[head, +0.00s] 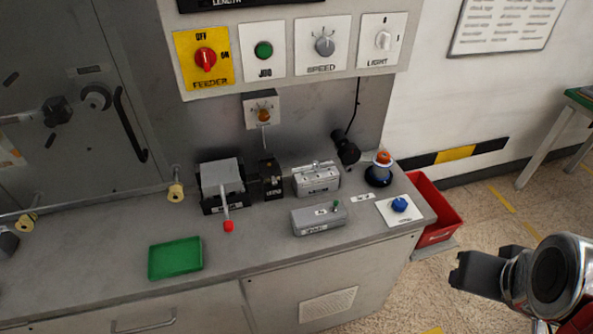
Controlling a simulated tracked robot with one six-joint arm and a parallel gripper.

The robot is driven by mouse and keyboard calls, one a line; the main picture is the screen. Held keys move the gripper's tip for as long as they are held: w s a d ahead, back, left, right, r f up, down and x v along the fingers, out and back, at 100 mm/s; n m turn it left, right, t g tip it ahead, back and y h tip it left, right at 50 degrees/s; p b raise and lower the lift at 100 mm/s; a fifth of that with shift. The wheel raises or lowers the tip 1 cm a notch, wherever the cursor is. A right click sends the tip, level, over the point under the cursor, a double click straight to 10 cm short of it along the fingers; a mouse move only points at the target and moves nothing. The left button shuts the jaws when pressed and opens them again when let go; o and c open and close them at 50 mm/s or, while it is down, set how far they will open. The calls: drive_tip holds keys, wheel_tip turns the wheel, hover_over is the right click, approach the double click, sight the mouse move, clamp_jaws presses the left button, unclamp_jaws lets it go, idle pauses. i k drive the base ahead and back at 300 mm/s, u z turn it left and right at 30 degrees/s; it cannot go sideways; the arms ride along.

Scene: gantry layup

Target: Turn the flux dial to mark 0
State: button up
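A blue dial (400,204) sits on a white plate (394,217) at the right end of the grey bench. Its printed label is too small to read, so I cannot confirm that it is the flux dial or read its mark. A grey dial (325,45) on the wall panel is labelled SPEED. My gripper (456,271) is at the lower right, beyond the bench's right edge and apart from the blue dial. Its dark fingers are seen from the side, and I see nothing held in them.
The bench (110,278) carries a green tray (175,258), a red-tipped lever (227,222), grey boxes (318,219) and a dark bottle with an orange top (380,170). A red bin (436,208) stands right of the bench. Floor is clear around my gripper.

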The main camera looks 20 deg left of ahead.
sight(264, 115)
drive_tip(key=z, duration=0.55)
drive_tip(key=k, duration=1.25)
drive_tip(key=u, duration=1.2)
drive_tip(key=i, duration=0.5)
drive_tip(key=u, duration=0.1)
